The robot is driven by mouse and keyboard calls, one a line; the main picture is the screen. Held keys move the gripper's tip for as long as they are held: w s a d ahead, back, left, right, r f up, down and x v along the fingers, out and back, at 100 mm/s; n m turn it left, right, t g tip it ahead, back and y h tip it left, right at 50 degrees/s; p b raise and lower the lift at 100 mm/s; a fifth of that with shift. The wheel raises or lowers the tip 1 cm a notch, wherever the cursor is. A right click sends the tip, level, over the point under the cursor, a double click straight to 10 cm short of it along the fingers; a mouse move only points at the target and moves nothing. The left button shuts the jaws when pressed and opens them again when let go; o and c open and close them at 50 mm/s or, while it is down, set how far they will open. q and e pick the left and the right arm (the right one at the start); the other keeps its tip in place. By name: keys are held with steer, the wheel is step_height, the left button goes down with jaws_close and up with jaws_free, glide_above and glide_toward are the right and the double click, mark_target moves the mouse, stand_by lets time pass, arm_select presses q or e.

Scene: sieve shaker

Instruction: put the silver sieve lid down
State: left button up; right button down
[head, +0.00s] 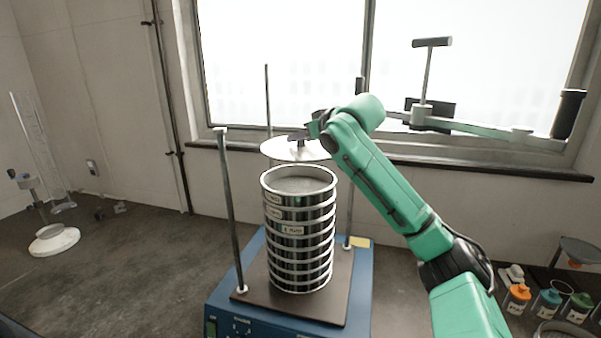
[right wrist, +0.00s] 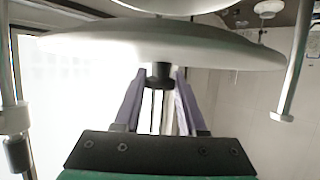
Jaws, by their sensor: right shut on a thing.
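The silver sieve lid (head: 290,151) is a pale round disc held roughly level above and behind the top of the sieve stack (head: 300,240), apart from it. My right gripper (head: 299,137) is shut on the lid's knob. In the right wrist view the lid (right wrist: 165,48) spans the picture, and the dark knob (right wrist: 160,75) sits between the fingertips of my right gripper (right wrist: 159,78). The stack stands upright on the shaker (head: 225,300); its top sieve is open and shows grey-white material (head: 298,184). My left gripper is not in view.
Upright rods (head: 231,215) surround the stack. A clamp bar with a T-handle (head: 431,42) lies at the window sill, right of the lid. A white-based stand (head: 55,241) is at left; several coloured bottles (head: 517,297) are at right.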

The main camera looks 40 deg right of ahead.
steer(key=f, duration=0.1)
steer(key=w+f, duration=0.1)
steer(key=f, duration=0.1)
steer(key=w+f, duration=0.1)
steer(key=f, duration=0.1)
steer(key=shift+d+b, duration=0.15)
steer(key=shift+b, duration=0.15)
steer(key=f, duration=0.3)
steer(key=shift+w+b, duration=0.2)
steer(key=shift+b, duration=0.1)
steer(key=shift+s+f, duration=0.25)
steer(key=shift+s+r, duration=0.15)
steer(key=shift+s, duration=0.15)
steer(key=shift+c, duration=2.3)
jaws_free()
steer(key=shift+w, duration=0.3)
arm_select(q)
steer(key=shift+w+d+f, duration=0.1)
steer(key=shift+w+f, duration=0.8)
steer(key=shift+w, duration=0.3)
arm_select(e)
steer(key=shift+s, duration=0.15)
